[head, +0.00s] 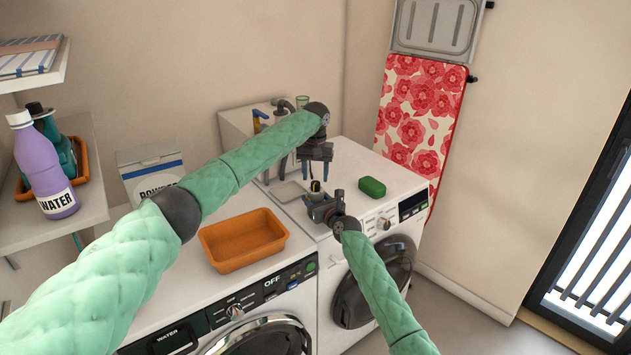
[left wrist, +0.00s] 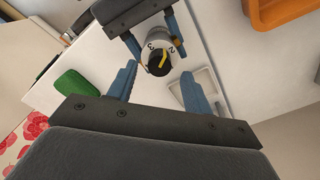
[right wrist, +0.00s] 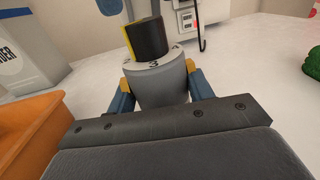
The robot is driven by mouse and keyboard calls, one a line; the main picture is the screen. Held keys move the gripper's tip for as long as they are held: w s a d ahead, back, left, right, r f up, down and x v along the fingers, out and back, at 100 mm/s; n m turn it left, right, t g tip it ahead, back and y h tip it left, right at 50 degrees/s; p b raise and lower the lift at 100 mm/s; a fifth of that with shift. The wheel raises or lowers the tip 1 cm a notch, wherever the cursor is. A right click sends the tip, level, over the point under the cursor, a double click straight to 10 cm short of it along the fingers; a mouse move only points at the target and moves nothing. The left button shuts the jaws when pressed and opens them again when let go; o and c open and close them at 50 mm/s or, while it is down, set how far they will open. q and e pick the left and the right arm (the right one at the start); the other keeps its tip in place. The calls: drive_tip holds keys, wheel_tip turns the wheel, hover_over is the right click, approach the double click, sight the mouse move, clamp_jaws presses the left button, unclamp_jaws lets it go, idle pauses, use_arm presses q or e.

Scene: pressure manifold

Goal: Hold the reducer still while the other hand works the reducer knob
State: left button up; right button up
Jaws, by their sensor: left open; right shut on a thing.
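The reducer is a grey cylinder (right wrist: 160,85) with a numbered light collar and a black knob (right wrist: 147,38) with a yellow stripe on top. My right gripper (head: 318,203) is shut on the grey body, one finger on each side in the right wrist view. The reducer stands upright in it. My left gripper (head: 316,162) points down above the knob, open and empty. In the left wrist view the knob (left wrist: 158,63) shows between and just beyond the left fingertips (left wrist: 159,74), apart from them. The head view shows the reducer only small.
An orange tray (head: 243,241) sits on the left washer, and a powder box (head: 150,172) stands behind it. A green sponge-like block (head: 372,187) lies on the right machine. A shallow light tray (left wrist: 207,88) lies near the reducer. Taps (head: 259,119) stand behind my left arm.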

sight(316, 186)
use_arm(q)
drive_tip(key=shift+f, duration=1.4)
drive_tip(key=c, duration=1)
